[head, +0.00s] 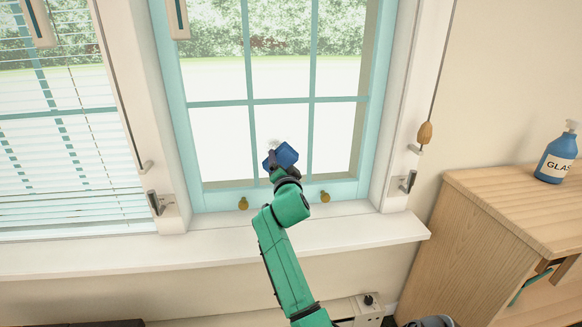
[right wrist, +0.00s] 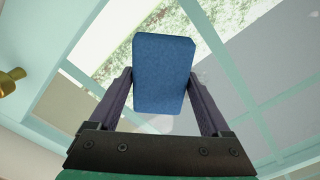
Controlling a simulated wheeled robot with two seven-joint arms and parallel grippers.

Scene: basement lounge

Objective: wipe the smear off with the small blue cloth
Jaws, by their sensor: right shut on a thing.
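The small blue cloth (head: 287,155) is a folded pad held in front of the window's lower middle pane. My right gripper (head: 272,162) is shut on the cloth. In the right wrist view the cloth (right wrist: 164,74) sits between the two dark fingers of my right gripper (right wrist: 164,88). A pale whitish smear (head: 273,142) shows on the glass just above and left of the cloth; part of it may be hidden behind the cloth. I cannot tell whether the cloth touches the glass. My left gripper is not in view.
The teal window frame (head: 176,103) has brass knobs (head: 243,203) along its bottom. A white sill (head: 330,232) runs below it. A blind (head: 60,150) covers the left window.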

